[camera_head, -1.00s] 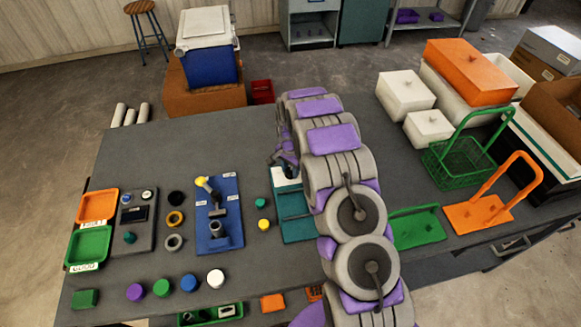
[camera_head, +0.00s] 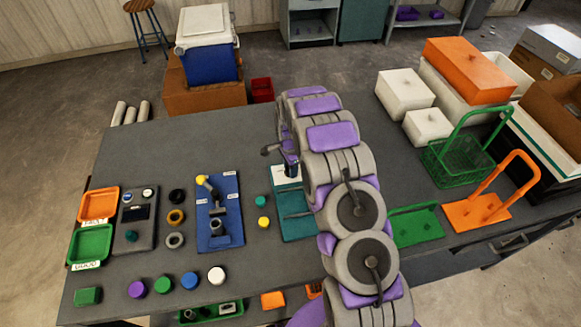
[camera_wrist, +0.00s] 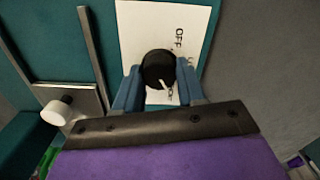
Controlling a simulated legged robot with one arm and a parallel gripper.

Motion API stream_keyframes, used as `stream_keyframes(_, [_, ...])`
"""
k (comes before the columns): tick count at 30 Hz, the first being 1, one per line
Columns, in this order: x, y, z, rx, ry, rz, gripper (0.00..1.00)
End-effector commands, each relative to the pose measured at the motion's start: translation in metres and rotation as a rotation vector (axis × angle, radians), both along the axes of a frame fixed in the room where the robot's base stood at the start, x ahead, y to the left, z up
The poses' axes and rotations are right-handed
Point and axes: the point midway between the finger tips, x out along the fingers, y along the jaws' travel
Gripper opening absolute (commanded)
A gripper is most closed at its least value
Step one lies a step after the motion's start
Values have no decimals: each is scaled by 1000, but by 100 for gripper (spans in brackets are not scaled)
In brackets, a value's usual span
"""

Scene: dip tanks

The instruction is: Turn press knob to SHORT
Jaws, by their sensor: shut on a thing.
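The press knob (camera_wrist: 158,69) is round and black with a white pointer line. It sits on a white label plate (camera_wrist: 193,22) on the teal press. My gripper (camera_wrist: 159,80) has its blue fingers on both sides of the knob and is shut on it. The pointer slants down and to the right in the wrist view. "OFF" shows above the knob; another word near the pointer is partly hidden by the fingers. In the head view the teal press (camera_head: 296,226) stands by my gripper (camera_head: 291,172), and the knob cannot be made out.
A white round handle (camera_wrist: 57,112) on a metal bar is left of the knob. In the head view a blue fixture board (camera_head: 229,239) stands left of the press. A green tray (camera_head: 416,228) and an orange handled rack (camera_head: 477,211) are to the right.

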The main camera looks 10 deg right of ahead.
Motion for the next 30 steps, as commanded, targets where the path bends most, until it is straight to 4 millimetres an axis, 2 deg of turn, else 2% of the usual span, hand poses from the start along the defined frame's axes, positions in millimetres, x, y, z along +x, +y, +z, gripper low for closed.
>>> stream_keyframes(8, [2, 1, 1, 1, -6, -1, 9])
stream_keyframes(9, [2, 1, 1, 1, -6, -1, 41])
stream_keyframes(16, [1, 1, 1, 1, -3, 0, 63])
stream_keyframes(25, [0, 0, 3, 0, -2, 0, 65])
stream_keyframes(30, [1, 0, 22, 0, -4, 1, 65])
